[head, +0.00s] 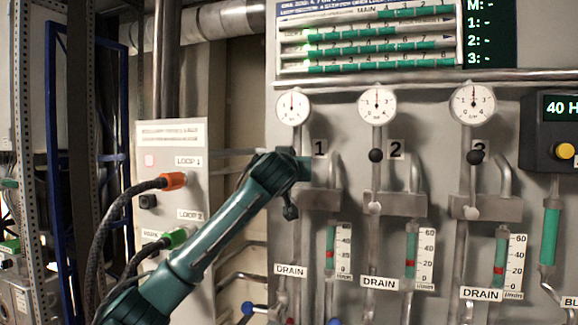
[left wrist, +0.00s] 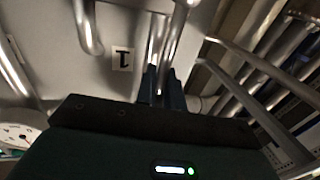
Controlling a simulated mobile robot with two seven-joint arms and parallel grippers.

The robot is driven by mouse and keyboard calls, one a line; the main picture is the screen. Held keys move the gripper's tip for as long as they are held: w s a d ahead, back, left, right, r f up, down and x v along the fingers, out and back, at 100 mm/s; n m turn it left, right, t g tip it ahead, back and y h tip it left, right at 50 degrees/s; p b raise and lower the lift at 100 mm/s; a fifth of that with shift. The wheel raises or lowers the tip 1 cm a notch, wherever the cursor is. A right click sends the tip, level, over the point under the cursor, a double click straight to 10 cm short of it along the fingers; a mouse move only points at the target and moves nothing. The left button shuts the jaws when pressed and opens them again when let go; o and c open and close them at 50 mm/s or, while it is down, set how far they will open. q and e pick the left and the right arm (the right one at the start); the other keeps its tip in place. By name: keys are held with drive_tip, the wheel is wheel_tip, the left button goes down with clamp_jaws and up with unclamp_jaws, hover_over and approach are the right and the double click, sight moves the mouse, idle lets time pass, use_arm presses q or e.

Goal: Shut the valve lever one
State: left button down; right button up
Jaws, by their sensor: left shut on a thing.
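My left gripper (head: 302,167) reaches in from the left to the first column of the grey panel, just below the "1" label (head: 320,148). It is shut on valve lever one, which the gripper and arm mostly hide in the head view. In the left wrist view the dark fingers (left wrist: 161,88) close at a shiny metal rod, beside the upside-down "1" label (left wrist: 123,59); the lever's exact angle cannot be told. A small dark part hangs under the gripper in the head view. My right gripper is not in view.
Lever two's black knob (head: 376,155) and lever three's black knob (head: 475,157) stand to the right. Round gauges (head: 377,105) sit above, flow tubes (head: 411,256) below. A loop box (head: 172,145) with hoses is at the left, beside my arm.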

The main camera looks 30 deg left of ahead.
use_arm(q)
drive_tip(key=shift+d+r, duration=0.1)
drive_tip(key=shift+r, duration=0.05)
drive_tip(key=d+f+m+t+p, duration=0.1)
drive_tip(key=d+f+m, duration=0.1)
drive_tip(key=m, duration=0.3)
drive_tip(key=w+d+f+m+t+h+p, duration=0.1)
drive_tip(key=d+f+m+p, duration=0.1)
drive_tip(key=m, duration=0.4)
drive_tip(key=w+d+f+m+t+h+p, duration=0.1)
drive_tip(key=d+f+m, duration=0.2)
drive_tip(key=m, duration=0.3)
drive_tip(key=shift+d, duration=0.5)
drive_tip(key=shift+d+f+m+h+p, duration=0.1)
drive_tip(key=shift+f+m+h+p, duration=0.3)
drive_tip(key=shift+m, duration=0.4)
drive_tip(key=shift+f+m+h+p, duration=0.15)
drive_tip(key=shift+f+m, duration=0.35)
drive_tip(key=shift+m, duration=0.3)
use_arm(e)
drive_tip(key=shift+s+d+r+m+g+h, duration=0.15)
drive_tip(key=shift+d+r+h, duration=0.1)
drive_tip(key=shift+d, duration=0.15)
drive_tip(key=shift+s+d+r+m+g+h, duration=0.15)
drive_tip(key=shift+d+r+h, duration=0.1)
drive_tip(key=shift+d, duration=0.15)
use_arm(q)
drive_tip(key=shift+f, duration=0.1)
